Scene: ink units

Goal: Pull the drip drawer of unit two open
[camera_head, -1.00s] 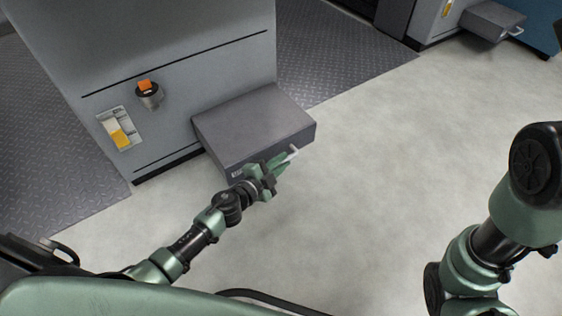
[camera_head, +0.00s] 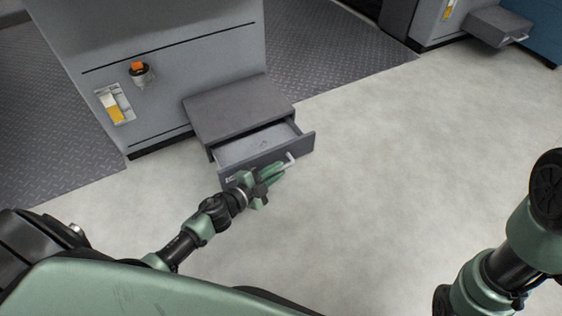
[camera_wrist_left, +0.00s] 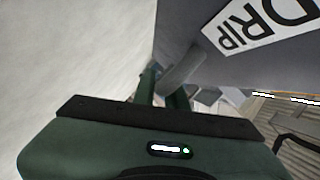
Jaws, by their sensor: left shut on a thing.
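The drip drawer (camera_head: 262,146) juts from a grey box at the foot of the grey unit (camera_head: 165,62) and stands partly open, its light inside showing. My left gripper (camera_head: 280,172) is shut on the drawer's pale bar handle (camera_head: 290,161) at the front face. In the left wrist view the gripper's green fingers (camera_wrist_left: 160,88) close around the handle (camera_wrist_left: 184,70), beside a white label (camera_wrist_left: 262,24) reading "DRIP". The fingertips are partly hidden behind the gripper body. My right arm shows at the right edge of the head view, but its gripper is out of frame.
An orange-topped knob (camera_head: 138,70) and a yellow-marked panel (camera_head: 115,104) sit on the unit's front. Another unit at the far right has a similar drawer box (camera_head: 497,25) with a handle. The pale floor (camera_head: 390,170) ahead of the drawer is clear.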

